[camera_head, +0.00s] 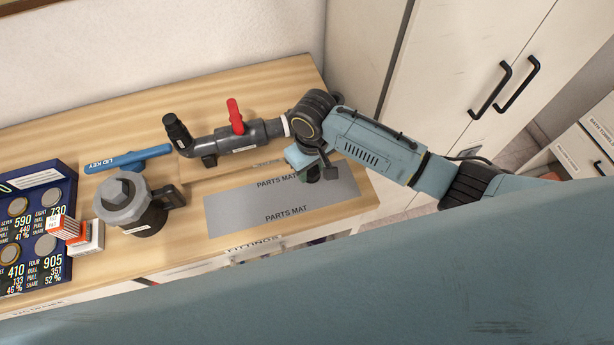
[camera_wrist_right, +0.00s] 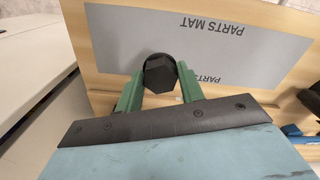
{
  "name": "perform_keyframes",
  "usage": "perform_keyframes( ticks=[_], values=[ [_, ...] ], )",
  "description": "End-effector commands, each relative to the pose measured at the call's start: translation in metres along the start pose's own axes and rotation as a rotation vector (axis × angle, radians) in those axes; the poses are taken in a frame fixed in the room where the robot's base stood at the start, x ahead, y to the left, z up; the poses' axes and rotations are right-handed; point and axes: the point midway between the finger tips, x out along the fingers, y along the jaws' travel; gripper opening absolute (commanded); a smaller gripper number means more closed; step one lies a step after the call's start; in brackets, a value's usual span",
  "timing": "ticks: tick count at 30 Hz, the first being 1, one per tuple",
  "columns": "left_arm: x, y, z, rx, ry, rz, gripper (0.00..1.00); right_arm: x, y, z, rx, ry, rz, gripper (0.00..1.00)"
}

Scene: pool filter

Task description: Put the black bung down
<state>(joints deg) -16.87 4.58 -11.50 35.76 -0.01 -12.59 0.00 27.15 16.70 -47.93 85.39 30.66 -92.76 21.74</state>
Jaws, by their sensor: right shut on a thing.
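The black bung (camera_wrist_right: 160,74) is a dark piece with a hexagonal head. My right gripper (camera_wrist_right: 159,88) has its two green fingers shut on it, one on each side. In the head view my right gripper (camera_head: 312,172) is over the right part of the grey parts mat (camera_head: 235,211), and the bung there is mostly hidden by the gripper. The mat also shows in the wrist view (camera_wrist_right: 240,48), behind the bung. I cannot tell whether the bung touches the mat. My left gripper is not in view.
A pipe with a red-handled valve (camera_head: 235,117) lies behind the mat. A grey-capped pump pot (camera_head: 128,200) and a blue lid key (camera_head: 130,158) are to the left. Small boxes (camera_head: 88,238) stand by a dark blue board (camera_head: 50,190). The mat's left part is clear.

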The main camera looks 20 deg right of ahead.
Motion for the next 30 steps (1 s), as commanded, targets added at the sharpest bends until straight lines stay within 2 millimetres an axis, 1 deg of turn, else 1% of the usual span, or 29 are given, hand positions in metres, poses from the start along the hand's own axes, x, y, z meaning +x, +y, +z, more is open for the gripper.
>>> perform_keyframes(
  ticks=[9, 12, 18, 22, 23, 27, 30],
  values=[
    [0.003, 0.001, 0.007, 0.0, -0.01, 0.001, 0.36, 0.038, 0.0, 0.001, 0.0, -0.002, 0.0, 0.05],
    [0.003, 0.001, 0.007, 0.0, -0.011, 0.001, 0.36, 0.042, 0.0, 0.0, 0.0, 0.001, -0.001, 0.05],
    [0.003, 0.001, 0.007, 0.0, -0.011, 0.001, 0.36, 0.041, 0.0, 0.0, 0.0, 0.001, -0.001, 0.05],
    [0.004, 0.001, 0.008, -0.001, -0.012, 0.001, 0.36, 0.045, 0.0, 0.0, 0.001, 0.0, -0.001, 0.05],
    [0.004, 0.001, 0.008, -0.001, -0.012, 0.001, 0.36, 0.045, 0.0, 0.0, 0.001, 0.0, -0.001, 0.4],
    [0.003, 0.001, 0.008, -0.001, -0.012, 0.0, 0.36, 0.044, 0.0, 0.0, 0.001, 0.0, -0.001, 0.59],
    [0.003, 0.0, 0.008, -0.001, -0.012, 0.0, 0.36, 0.044, 0.0, 0.0, 0.001, 0.0, -0.001, 0.6]
  ],
)
